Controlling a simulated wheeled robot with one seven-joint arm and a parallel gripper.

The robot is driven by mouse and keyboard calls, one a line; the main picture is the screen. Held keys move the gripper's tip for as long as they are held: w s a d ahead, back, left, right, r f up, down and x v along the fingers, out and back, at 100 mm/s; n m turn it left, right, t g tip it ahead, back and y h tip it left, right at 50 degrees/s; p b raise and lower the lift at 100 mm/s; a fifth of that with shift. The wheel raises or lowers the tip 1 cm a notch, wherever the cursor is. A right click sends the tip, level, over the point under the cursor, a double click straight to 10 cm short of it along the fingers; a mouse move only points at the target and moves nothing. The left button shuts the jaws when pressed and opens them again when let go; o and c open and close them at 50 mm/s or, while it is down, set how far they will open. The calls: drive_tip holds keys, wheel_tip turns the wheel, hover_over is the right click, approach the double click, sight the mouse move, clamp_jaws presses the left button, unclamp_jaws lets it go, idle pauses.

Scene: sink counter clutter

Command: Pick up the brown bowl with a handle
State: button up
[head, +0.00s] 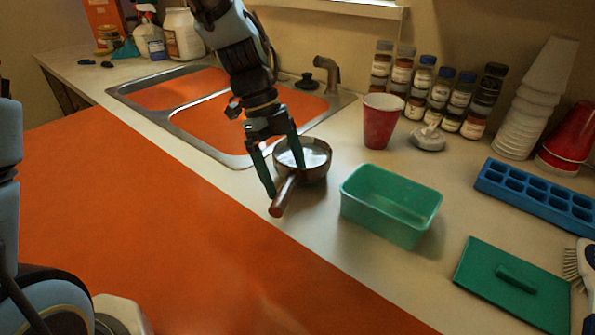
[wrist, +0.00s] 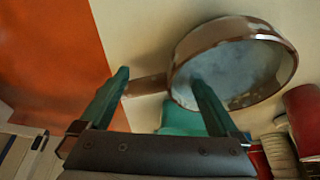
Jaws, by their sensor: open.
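The brown bowl with a handle (head: 318,176) stands on the counter just in front of the sink's right corner. Its inside is pale grey, and its handle (head: 281,200) points toward the counter's front edge. My gripper (head: 284,180) is open, with its green fingers pointing down near the bowl's handle side. One finger is left of the handle and the other overlaps the bowl's near rim. In the wrist view the bowl (wrist: 185,50) fills the upper right, and its handle (wrist: 147,86) runs left between my open fingers (wrist: 160,88). Contact cannot be made out.
A green tub (head: 375,219) stands right of the bowl, and a red cup (head: 380,122) behind it. The sink (head: 180,118) lies to the left. Spice jars (head: 425,75), a blue ice tray (head: 535,197) and a green lid (head: 480,270) are farther right.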

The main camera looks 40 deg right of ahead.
clamp_jaws()
idle(0.6)
idle(0.6)
